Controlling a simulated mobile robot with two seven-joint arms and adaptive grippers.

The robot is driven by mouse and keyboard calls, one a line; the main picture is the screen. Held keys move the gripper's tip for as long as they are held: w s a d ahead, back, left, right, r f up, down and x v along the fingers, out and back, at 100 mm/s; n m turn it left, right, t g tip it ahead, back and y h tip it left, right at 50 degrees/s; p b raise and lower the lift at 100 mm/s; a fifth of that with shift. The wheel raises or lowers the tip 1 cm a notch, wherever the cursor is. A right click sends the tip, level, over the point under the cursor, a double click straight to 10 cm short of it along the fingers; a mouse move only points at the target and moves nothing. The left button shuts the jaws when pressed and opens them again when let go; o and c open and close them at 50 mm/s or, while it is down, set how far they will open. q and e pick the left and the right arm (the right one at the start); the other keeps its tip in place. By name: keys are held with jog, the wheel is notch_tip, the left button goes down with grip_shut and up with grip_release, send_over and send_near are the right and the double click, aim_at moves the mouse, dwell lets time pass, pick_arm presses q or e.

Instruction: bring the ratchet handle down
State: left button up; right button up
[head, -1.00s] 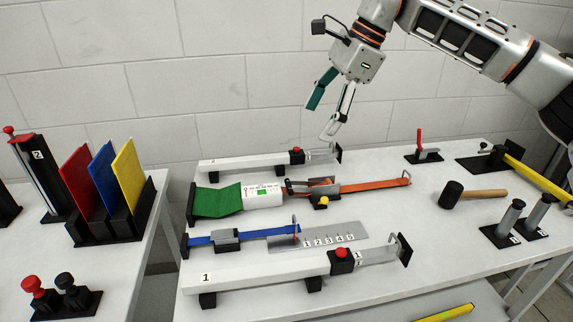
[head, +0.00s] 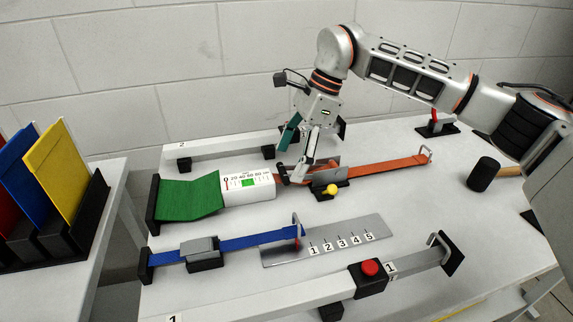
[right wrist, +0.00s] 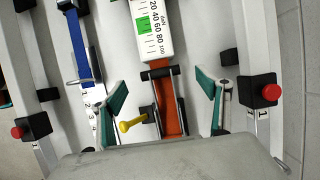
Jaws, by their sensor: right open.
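The ratchet (head: 328,174) sits on the orange strap (head: 375,167), beside a yellow-knobbed lever (head: 331,190). Its handle has a dark crossbar (head: 283,174) at the gauge end; in the right wrist view the crossbar (right wrist: 160,73) lies across the strap. My right gripper (head: 297,152) is open and low at the ratchet. In the right wrist view its teal-padded fingers (right wrist: 160,92) stand on either side of the ratchet, with nothing held between them. Whether a finger touches the handle is unclear. My left gripper is not in view.
A white tension gauge (head: 248,186) and green strap (head: 189,196) lie left of the ratchet. A white rail (head: 222,150) runs behind; a blue strap (head: 255,241) and a front rail with a red button (head: 370,267) lie nearer. A black mallet head (head: 483,174) stands right.

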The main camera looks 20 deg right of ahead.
jog(key=shift+a+f, duration=0.2)
jog(key=shift+f, duration=0.45)
jog(key=shift+a+f, duration=0.2)
jog(key=shift+f, duration=0.1)
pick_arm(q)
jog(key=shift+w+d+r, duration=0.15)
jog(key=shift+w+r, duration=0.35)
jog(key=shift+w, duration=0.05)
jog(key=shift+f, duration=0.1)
pick_arm(e)
jog(key=c, duration=1.6)
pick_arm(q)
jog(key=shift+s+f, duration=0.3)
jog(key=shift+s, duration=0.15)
